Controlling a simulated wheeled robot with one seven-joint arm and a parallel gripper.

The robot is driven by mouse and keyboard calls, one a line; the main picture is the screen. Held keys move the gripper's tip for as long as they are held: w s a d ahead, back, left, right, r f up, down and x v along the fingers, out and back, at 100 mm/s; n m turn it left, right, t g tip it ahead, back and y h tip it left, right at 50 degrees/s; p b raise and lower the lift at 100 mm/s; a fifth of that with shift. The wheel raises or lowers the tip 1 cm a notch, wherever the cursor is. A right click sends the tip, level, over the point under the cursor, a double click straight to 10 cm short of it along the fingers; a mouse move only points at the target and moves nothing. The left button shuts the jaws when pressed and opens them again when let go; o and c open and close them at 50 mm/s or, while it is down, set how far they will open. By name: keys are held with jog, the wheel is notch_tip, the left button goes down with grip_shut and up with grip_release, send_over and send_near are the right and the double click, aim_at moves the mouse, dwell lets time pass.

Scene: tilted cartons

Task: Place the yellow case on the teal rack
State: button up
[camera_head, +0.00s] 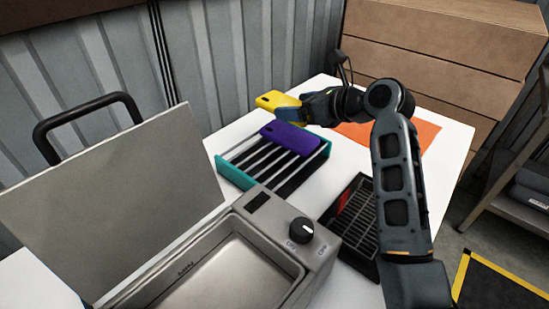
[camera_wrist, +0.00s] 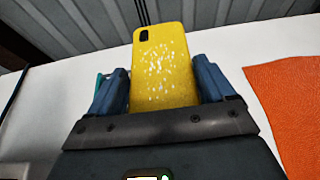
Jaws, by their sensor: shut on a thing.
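The yellow case (camera_head: 277,99) is a flat phone case with a camera cutout. In the wrist view the yellow case (camera_wrist: 162,68) stands between the two blue-grey fingers of my gripper (camera_wrist: 160,90), which is shut on it. In the head view my gripper (camera_head: 305,108) holds it above the table, behind the teal rack (camera_head: 236,180). The teal rack has teal ends and several pale bars with dark gaps. A purple case (camera_head: 290,138) lies tilted on the rack's right part. Only a sliver of teal shows beside the left finger in the wrist view.
A metal basin with a knob (camera_head: 301,230) and raised lid (camera_head: 110,195) stands at the front left. A black slatted tray (camera_head: 355,222) sits right of the rack. An orange mat (camera_head: 418,131) lies at the right. A wooden drawer unit (camera_head: 440,60) and corrugated wall stand behind.

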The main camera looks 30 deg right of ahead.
jog(key=shift+w+d+r+b, duration=0.4)
jog(key=shift+w+d+r, duration=0.2)
jog(key=shift+d+r, duration=0.3)
send_over(270, 165)
notch_tip(270, 165, down, 7)
jog(key=shift+d+r+p, duration=0.1)
jog(key=shift+r+p, duration=0.1)
jog(key=shift+p, duration=0.2)
jog(key=shift+f+y, duration=0.15)
jog(key=shift+y, duration=0.15)
jog(key=shift+f, duration=1.9)
jog(key=shift+f, duration=0.1)
jog(key=o, duration=0.9)
jog(key=v, duration=1.2)
jog(key=shift+r, duration=0.2)
